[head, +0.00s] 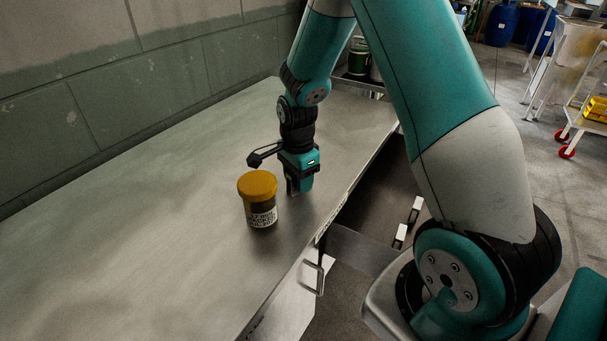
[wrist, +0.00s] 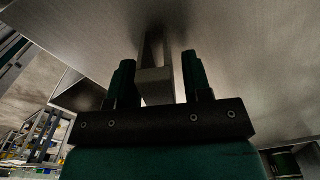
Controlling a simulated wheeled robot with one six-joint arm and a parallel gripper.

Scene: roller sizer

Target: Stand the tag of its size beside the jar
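The jar (head: 258,205) stands upright on the metal bench, with a yellow lid and a printed white label too small to read surely. My gripper (head: 299,188) points down at the bench just right of and behind the jar. In the wrist view its two dark green fingers (wrist: 158,75) are spread.
The bench (head: 130,230) is clear to the left of the jar, up to the green block wall (head: 150,85). Cans (head: 358,58) stand on a shelf behind the arm. A white cart (head: 588,100) stands far right.

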